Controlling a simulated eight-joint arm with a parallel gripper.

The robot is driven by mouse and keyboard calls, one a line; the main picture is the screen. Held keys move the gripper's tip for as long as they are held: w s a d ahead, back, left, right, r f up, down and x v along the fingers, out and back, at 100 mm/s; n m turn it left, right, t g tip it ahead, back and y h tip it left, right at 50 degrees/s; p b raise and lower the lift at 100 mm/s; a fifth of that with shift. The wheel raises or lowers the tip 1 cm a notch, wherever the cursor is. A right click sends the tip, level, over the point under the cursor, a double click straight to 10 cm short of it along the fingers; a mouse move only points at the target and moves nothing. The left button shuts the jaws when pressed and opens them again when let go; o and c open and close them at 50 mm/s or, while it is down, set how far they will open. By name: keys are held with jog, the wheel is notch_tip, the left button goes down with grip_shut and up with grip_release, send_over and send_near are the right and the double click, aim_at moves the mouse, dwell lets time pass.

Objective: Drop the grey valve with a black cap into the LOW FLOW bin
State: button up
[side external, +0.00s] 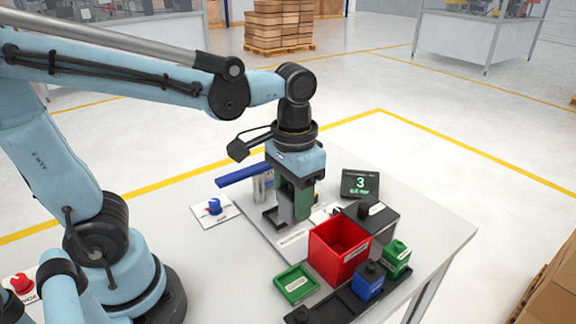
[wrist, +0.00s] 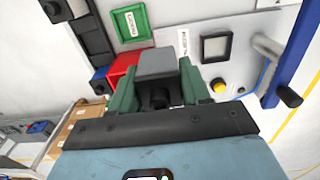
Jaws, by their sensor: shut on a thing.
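My gripper (side external: 296,212) points down over the table, left of the red bin. In the wrist view its green fingers (wrist: 152,95) are shut on a grey valve (wrist: 156,62) with a black cap (wrist: 159,99). The side view shows the valve only partly, behind the fingers. An open red bin (side external: 338,246) with a white label stands to the right of the gripper; it is partly hidden behind the valve in the wrist view (wrist: 122,67). A shallow green tray (side external: 296,283) with a label lies in front of it. The label words are too small to read, so I cannot tell which is LOW FLOW.
A dark display (side external: 360,184) showing 3 stands behind. The table's right corner is clear.

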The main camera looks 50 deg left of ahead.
jog(key=w+d+r, duration=0.5)
jog(key=w+d, duration=0.2)
jog(key=d, duration=0.1)
jog(key=shift+s+a+f, duration=0.1)
jog(key=shift+f, duration=1.3)
jog(key=shift+s+a+f, duration=0.1)
jog(key=shift+f, duration=1.25)
jog(key=o, duration=1.2)
jog(key=shift+c, duration=0.2)
jog(key=shift+r, duration=0.1)
notch_tip(320, 180, up, 12)
jog(key=shift+a, duration=0.1)
